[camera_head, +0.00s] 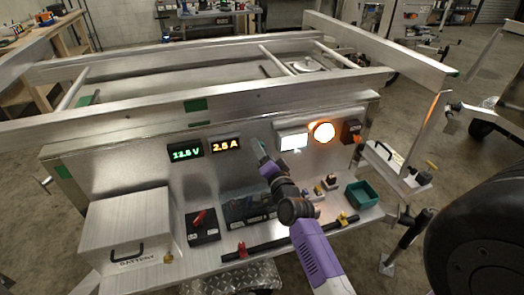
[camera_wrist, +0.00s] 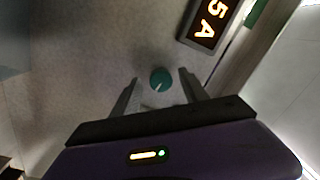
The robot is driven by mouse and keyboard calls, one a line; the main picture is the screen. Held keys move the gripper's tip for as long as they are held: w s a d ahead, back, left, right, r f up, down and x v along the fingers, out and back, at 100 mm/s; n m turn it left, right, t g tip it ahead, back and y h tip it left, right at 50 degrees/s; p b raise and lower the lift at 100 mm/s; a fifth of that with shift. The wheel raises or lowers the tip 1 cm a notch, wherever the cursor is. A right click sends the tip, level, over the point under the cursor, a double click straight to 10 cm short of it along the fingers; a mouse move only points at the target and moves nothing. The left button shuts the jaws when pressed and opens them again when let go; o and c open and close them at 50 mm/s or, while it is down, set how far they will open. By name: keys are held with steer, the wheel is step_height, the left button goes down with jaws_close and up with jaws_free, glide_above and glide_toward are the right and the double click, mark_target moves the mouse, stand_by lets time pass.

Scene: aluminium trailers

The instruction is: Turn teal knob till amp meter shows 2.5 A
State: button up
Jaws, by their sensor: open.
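The teal knob (camera_wrist: 161,77) is round with a pale pointer line and sits on the metal panel. My gripper (camera_wrist: 159,82) is open, with one finger on each side of the knob and a visible gap to both. In the head view my gripper (camera_head: 263,160) is at the panel face, and it hides the knob. The amp meter (camera_head: 226,145) glows orange and appears to read 2.5 A. In the wrist view the amp meter (camera_wrist: 211,22) shows only its end, "5 A".
A green voltmeter (camera_head: 186,150) is left of the amp meter. A lit white lamp (camera_head: 293,141) and a round orange lamp (camera_head: 324,131) are to the right. Below are a battery box (camera_head: 128,232), a black battery with a red clamp (camera_head: 203,228) and a green bin (camera_head: 361,194).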

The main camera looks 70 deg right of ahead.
steer(key=v, duration=0.7)
steer(key=shift+s+a+b, duration=0.25)
steer(key=shift+a+b, duration=0.05)
steer(key=shift+b, duration=0.1)
stand_by(0.3)
